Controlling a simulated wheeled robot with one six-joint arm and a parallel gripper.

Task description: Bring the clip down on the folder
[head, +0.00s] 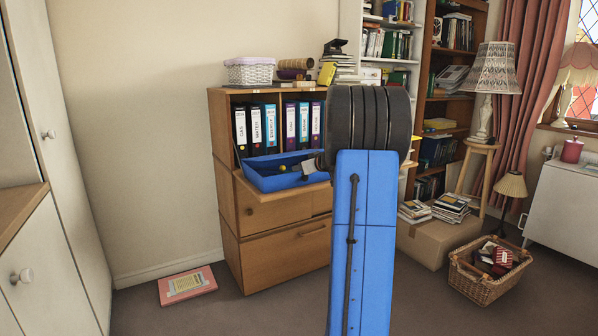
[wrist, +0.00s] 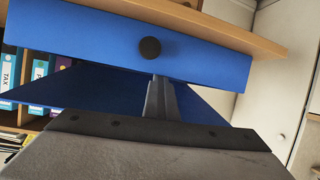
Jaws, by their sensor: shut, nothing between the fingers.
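The blue folder (head: 262,180) lies open on the wooden cabinet's ledge, in front of a row of upright binders. In the wrist view, a blue panel of the folder (wrist: 80,35) with a round black knob (wrist: 150,48) spans the top. I cannot tell whether the knob belongs to the clip; no other clip part is clear. My gripper (wrist: 161,82) is shut and empty, its tips just below the knob in that picture. In the head view, my gripper (head: 300,168) reaches over the folder from the right. A small dark and yellow detail shows near its tip; contact cannot be told.
Binders (head: 256,124) stand in the cabinet (head: 285,268) behind the folder. A white basket (head: 249,71) and books sit on top. A pink book (head: 187,285) lies on the floor at left. A wicker basket (head: 488,280) and a cardboard box (head: 424,241) stand at right.

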